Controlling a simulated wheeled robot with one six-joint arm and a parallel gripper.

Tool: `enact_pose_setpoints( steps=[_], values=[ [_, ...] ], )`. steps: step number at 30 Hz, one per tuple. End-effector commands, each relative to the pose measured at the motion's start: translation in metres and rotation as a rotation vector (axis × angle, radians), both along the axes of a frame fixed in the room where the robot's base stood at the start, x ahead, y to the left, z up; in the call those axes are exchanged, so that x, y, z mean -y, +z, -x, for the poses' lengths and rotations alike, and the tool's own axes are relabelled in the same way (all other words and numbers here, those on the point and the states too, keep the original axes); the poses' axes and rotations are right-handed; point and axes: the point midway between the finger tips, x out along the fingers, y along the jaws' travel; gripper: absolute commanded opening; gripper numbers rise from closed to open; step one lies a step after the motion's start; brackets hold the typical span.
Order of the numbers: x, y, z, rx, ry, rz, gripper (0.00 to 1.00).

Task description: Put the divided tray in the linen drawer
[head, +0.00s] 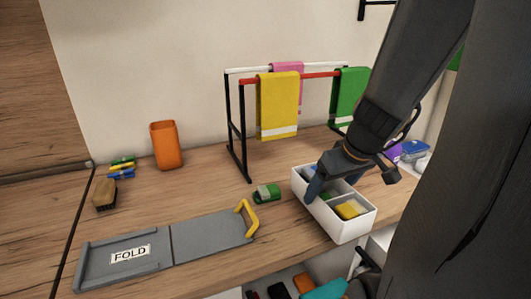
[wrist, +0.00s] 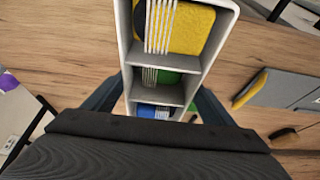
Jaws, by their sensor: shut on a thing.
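The white divided tray (head: 320,213) is at the right of the wooden counter, near its front edge. My gripper (head: 335,184) is shut on the tray, one finger at each long side, towards the blue end. I cannot tell whether the tray rests on the counter or is slightly raised. Below the front edge, an open space (head: 297,284) holds dark, orange and teal items; its label is not visible, so I cannot tell if it is the linen drawer.
A grey folding board (head: 205,239) marked FOLD, with a yellow handle, lies left of the tray. A towel rack (head: 240,135) with yellow, pink and green cloths stands behind. An orange cup (head: 165,146) and a brush (head: 104,194) are at left.

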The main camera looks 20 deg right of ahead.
Motion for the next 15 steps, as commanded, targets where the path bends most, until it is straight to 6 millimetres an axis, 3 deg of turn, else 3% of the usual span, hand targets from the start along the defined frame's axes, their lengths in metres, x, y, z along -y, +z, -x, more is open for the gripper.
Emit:
enact_pose_setpoints(
  steps=[9,15],
  values=[
    [0.001,0.000,-0.005,-0.014,-0.006,0.007,0.54],
    [0.001,-0.001,-0.033,-0.012,-0.006,0.007,0.54]
  ],
)
